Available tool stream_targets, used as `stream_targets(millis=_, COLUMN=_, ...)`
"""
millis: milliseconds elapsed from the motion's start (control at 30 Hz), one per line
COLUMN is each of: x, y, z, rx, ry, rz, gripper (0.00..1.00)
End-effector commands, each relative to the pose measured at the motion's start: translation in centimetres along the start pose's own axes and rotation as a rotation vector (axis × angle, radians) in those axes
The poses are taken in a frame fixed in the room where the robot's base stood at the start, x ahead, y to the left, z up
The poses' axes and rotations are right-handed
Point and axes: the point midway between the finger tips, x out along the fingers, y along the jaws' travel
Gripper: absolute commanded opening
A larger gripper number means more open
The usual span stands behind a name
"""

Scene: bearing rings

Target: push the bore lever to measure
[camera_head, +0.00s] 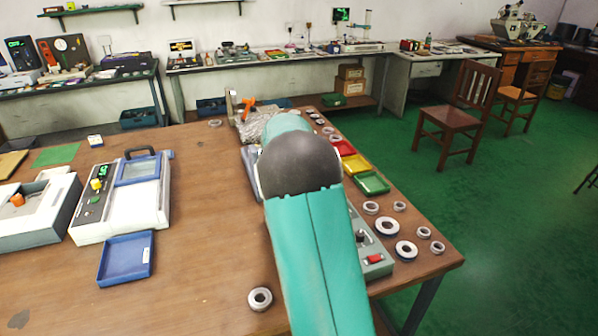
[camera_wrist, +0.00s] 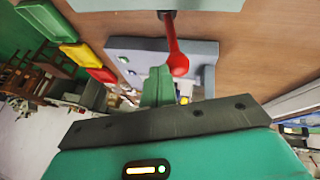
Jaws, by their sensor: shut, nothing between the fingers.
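The bore lever (camera_wrist: 172,42) is a red rod with a red ball end in the wrist view. It hangs in front of a grey bench device (camera_wrist: 205,48). My gripper (camera_wrist: 158,72) shows as a narrow green shape just left of and below the ball. It is shut and empty. The ball and the fingers look very close, but I cannot tell whether they touch. In the head view my arm hides my gripper and the lever.
In the head view, red, yellow and green trays (camera_head: 372,183) line the table's right side with several bearing rings (camera_head: 406,249). A grey-green unit with a red switch (camera_head: 374,259) sits right of my arm. A white instrument (camera_head: 125,200) and blue tray (camera_head: 127,258) stand left.

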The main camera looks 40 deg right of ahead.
Motion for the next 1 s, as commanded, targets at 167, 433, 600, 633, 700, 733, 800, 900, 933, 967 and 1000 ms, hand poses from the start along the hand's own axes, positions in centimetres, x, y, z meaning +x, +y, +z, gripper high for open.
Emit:
stream_targets(millis=167, x=0.0, y=-1.4, z=-0.2, rx=-0.02, ry=-0.004, rz=0.039, gripper=0.0)
stream_targets(millis=433, x=0.0, y=-2.4, z=-0.2, rx=-0.019, ry=-0.005, rz=0.038, gripper=0.0)
stream_targets(millis=600, x=0.0, y=-2.8, z=-0.3, rx=-0.019, ry=-0.005, rz=0.036, gripper=0.0)
stream_targets(millis=633, x=0.0, y=-2.8, z=-0.3, rx=-0.019, ry=-0.005, rz=0.036, gripper=0.0)
stream_targets(millis=700, x=0.0, y=-2.9, z=-0.3, rx=-0.02, ry=-0.005, rz=0.035, gripper=0.0)
stream_targets(millis=733, x=0.0, y=-2.9, z=-0.3, rx=-0.02, ry=-0.005, rz=0.034, gripper=0.0)
stream_targets(millis=800, x=0.0, y=-3.0, z=-0.3, rx=-0.02, ry=-0.005, rz=0.033, gripper=0.0)
stream_targets(millis=900, x=0.0, y=-3.1, z=-0.3, rx=-0.021, ry=-0.005, rz=0.032, gripper=0.0)
stream_targets(millis=933, x=0.0, y=-3.1, z=-0.3, rx=-0.021, ry=-0.005, rz=0.031, gripper=0.0)
stream_targets(millis=967, x=0.0, y=-3.1, z=-0.3, rx=-0.021, ry=-0.005, rz=0.031, gripper=0.0)
stream_targets(millis=1000, x=0.0, y=-3.2, z=-0.3, rx=-0.022, ry=-0.005, rz=0.031, gripper=0.0)
